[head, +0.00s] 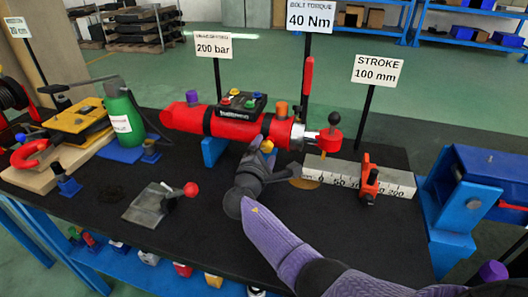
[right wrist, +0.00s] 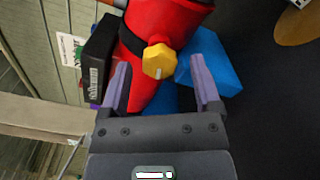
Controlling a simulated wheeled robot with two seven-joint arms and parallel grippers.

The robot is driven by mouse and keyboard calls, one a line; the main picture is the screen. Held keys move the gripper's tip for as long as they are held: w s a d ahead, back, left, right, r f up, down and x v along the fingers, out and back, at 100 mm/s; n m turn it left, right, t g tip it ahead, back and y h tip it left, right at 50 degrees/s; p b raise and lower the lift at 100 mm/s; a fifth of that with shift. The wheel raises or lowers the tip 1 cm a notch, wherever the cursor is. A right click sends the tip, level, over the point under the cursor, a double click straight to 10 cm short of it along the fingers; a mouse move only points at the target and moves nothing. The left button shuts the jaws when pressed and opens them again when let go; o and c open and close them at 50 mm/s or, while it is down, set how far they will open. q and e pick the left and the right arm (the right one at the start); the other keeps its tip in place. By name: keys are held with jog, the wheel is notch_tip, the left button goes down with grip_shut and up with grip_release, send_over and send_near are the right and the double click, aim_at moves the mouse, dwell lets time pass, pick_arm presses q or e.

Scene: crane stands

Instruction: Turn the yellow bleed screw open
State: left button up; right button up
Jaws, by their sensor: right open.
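The yellow bleed screw (right wrist: 158,61) is a knobbed cap on the side of the red cylinder (right wrist: 165,20). In the right wrist view it sits between the two fingers of my right gripper (right wrist: 158,80), a little beyond the tips or level with them. The fingers are spread wide, with a clear gap on each side of the screw. In the head view the screw (head: 267,146) shows just above my right gripper (head: 262,160), in front of the red cylinder (head: 185,116). My left gripper does not show.
Blue supports (right wrist: 215,62) hold the cylinder close to the right finger. A black control box (head: 238,106) with coloured buttons sits on top. A ruler block (head: 335,172) with a red slider stands to the right. A steel plate with a red-knobbed lever (head: 150,203) lies front left.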

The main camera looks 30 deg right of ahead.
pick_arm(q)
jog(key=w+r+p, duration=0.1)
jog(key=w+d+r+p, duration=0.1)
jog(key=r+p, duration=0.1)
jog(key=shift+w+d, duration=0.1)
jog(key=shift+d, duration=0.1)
pick_arm(e)
jog(key=v, duration=1)
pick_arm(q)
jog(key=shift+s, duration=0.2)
pick_arm(e)
jog(key=shift+w, duration=0.1)
